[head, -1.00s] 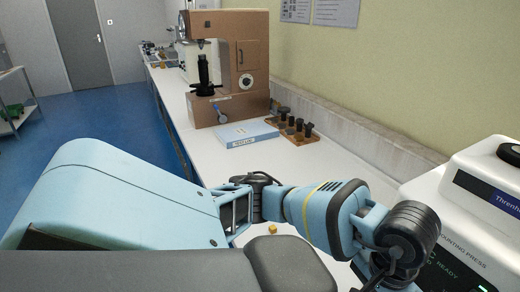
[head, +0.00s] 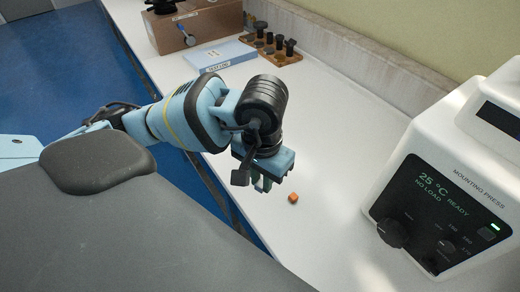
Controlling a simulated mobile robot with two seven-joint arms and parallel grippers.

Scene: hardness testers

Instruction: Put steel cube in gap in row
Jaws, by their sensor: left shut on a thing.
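My left gripper (head: 263,184) hangs fingers down over the white bench, left of the mounting press. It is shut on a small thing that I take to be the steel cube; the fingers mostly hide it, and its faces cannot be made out. A small orange-brown cube (head: 293,198) sits on the bench just right of the fingertips, apart from them. No full row or gap can be made out; the arm and gripper cover part of the bench. My right gripper is not in view.
The mounting press (head: 440,190) stands at the right. The bench (head: 345,135) is clear between stand and press.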

